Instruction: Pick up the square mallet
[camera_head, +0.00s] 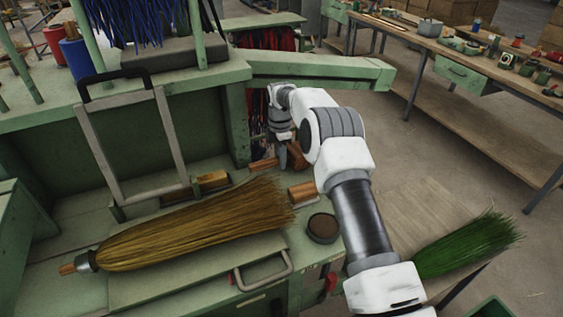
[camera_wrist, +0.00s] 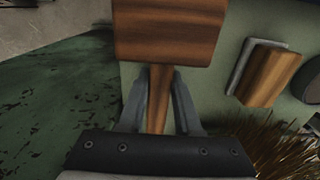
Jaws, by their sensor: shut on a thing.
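The square mallet (camera_wrist: 168,32) has a block-shaped wooden head and a wooden handle. In the wrist view the head is at the top and the handle runs down between the fingers of my gripper (camera_wrist: 160,105). My gripper is shut on the handle. In the head view my gripper (camera_head: 281,158) is above the back of the green bench, and part of the mallet (camera_head: 264,164) shows beside it. The arm hides some of the mallet there. I cannot tell whether the mallet touches the bench.
A large straw broom (camera_head: 190,228) lies across the green bench (camera_head: 60,275). A wooden block (camera_head: 302,190) and a round dark tin (camera_head: 323,228) are near its bristle end. A metal frame (camera_head: 170,135) stands to the left. A green-bristled broom (camera_head: 468,243) is at the right.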

